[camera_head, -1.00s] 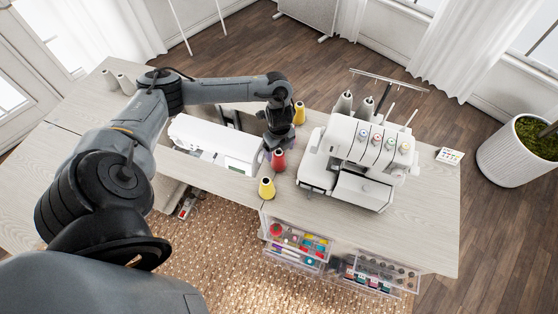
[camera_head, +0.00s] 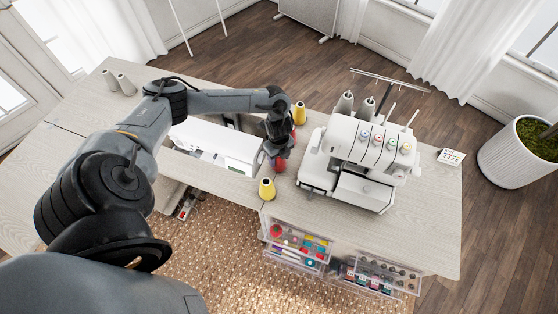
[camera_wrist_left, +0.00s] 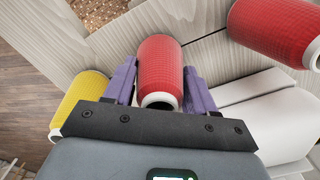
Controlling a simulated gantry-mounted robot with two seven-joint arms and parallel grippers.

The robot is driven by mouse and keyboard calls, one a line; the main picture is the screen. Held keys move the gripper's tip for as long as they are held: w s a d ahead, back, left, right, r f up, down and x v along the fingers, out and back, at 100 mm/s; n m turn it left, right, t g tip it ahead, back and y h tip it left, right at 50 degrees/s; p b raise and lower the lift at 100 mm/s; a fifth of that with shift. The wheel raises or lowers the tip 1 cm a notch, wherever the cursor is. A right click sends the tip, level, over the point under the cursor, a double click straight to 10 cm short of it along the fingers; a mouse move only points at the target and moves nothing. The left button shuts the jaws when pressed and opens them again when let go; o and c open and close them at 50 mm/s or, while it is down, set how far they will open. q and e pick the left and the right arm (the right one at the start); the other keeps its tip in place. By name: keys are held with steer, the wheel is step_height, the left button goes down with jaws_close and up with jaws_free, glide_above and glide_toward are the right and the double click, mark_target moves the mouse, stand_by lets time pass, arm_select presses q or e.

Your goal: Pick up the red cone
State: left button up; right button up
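A red cone (camera_wrist_left: 160,68) lies between the two purple fingers of my left gripper (camera_wrist_left: 160,88) in the left wrist view. The fingers stand close along both sides of it, with narrow gaps near its holed end. In the head view my left gripper (camera_head: 277,152) is over the red cone (camera_head: 279,165) on the table and partly hides it. A second red cone (camera_wrist_left: 278,28) is at the upper right of the left wrist view. My right gripper is not in view.
A yellow cone (camera_head: 267,189) stands near the table's front edge, and another yellow cone (camera_head: 299,114) stands behind my gripper. A white sewing machine (camera_head: 237,150) is to the left, a white overlocker (camera_head: 360,158) to the right. Open drawers (camera_head: 297,246) hang below.

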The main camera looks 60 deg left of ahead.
arm_select(q)
steer(key=c, duration=0.3)
steer(key=shift+c, duration=0.2)
step_height(320, 180, up, 10)
steer(key=p, duration=0.1)
steer(key=shift+p, duration=0.3)
stand_by(0.6)
